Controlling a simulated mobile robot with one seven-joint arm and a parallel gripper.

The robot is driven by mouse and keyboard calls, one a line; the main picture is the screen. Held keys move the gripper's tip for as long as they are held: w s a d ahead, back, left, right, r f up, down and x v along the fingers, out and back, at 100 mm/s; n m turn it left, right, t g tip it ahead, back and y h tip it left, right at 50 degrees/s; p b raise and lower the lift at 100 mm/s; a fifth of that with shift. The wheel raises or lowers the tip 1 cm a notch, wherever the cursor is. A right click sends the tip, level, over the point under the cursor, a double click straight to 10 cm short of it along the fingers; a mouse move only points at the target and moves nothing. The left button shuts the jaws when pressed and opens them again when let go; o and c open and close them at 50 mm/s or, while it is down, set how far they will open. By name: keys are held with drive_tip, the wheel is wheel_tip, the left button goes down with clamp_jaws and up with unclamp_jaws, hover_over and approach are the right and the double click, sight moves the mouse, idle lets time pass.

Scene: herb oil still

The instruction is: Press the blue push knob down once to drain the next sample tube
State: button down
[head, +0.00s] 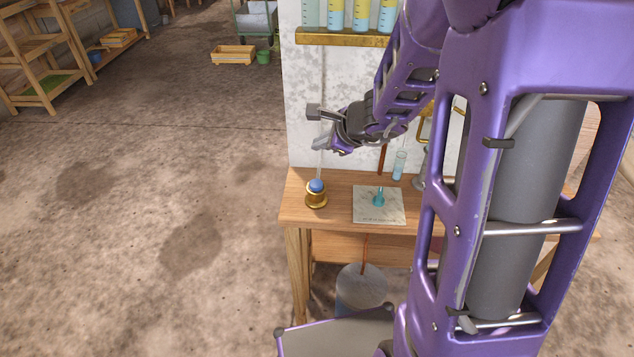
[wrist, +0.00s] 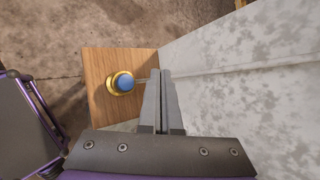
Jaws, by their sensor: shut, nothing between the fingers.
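The blue push knob (head: 316,186) sits in a round brass base (head: 316,200) at the left end of the wooden table (head: 290,208). In the wrist view the knob (wrist: 124,83) and its brass ring lie just left of my fingertips. My gripper (head: 319,145) is shut and empty, above the knob and apart from it. In the wrist view its two fingers (wrist: 160,75) are together. Several sample tubes (head: 336,14) with blue and yellow liquid stand on a brass shelf at the top, partly hidden by my arm.
A pale stone tile (head: 365,208) with a small teal object (head: 379,196) lies right of the knob. A glass tube (head: 399,165) stands behind it. A speckled white panel (head: 305,100) rises behind the table. A bucket (head: 362,288) sits below.

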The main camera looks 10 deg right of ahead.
sight(320, 185)
wheel_tip(320, 185, down, 9)
drive_tip(key=b, duration=0.7)
drive_tip(key=shift+r+b, duration=0.1)
drive_tip(key=shift+b, duration=0.2)
idle(1.7)
drive_tip(key=shift+f, duration=0.4)
drive_tip(key=shift+f, duration=0.45)
idle(0.6)
drive_tip(key=shift+r+p, duration=0.65)
drive_tip(key=shift+r, duration=0.2)
drive_tip(key=shift+r, duration=0.1)
